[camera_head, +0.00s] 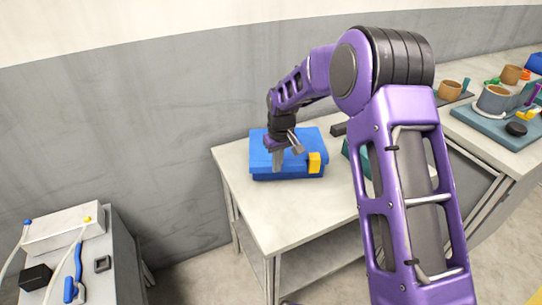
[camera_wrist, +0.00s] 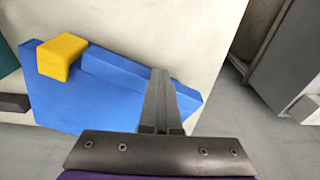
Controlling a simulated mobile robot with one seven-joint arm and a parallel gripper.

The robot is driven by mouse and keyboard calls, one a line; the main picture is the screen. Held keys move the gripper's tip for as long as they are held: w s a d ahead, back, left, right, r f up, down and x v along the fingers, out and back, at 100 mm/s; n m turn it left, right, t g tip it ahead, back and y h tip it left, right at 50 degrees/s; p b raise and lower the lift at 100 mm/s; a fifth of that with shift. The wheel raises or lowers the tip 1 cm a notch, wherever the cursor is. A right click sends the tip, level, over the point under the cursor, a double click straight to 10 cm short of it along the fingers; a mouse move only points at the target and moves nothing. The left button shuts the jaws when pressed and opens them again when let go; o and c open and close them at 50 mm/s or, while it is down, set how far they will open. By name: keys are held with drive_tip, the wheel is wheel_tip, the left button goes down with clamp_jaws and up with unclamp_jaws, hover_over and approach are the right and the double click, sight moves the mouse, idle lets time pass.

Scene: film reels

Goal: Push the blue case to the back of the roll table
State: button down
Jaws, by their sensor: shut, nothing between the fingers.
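The blue case (camera_head: 262,158) lies flat on the light-topped roll table (camera_head: 280,217), near its left end. A yellow block (camera_head: 315,162) is at its front right corner. My gripper (camera_head: 278,160) is shut and empty, pointing down over the case. In the wrist view the blue case (camera_wrist: 75,95) shows with the yellow block (camera_wrist: 62,55) at its upper left. My shut gripper fingers (camera_wrist: 160,80) lie across the case's edge there. I cannot tell whether they touch it. My gripper hides part of the case.
A dark block (camera_head: 338,129) and a teal object, partly hidden by my arm, are right of the case. The grey wall (camera_head: 130,120) runs behind the table. A cabinet with a white box (camera_head: 62,229) stands at lower left. Another table with rolls (camera_head: 495,99) is at right.

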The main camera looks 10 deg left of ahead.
drive_tip(key=shift+w+a+p, duration=0.2)
drive_tip(key=shift+w+a, duration=0.3)
drive_tip(key=shift+w, duration=0.25)
drive_tip(key=shift+w+a+p, duration=0.15)
drive_tip(key=shift+w+a, duration=0.35)
drive_tip(key=shift+w, duration=0.25)
drive_tip(key=shift+s+d, duration=0.45)
drive_tip(key=shift+s, duration=0.2)
drive_tip(key=shift+s+d, duration=0.4)
drive_tip(key=shift+s, duration=0.25)
drive_tip(key=shift+r, duration=0.1)
drive_tip(key=shift+r+p, duration=1.65)
drive_tip(key=shift+r, duration=1.25)
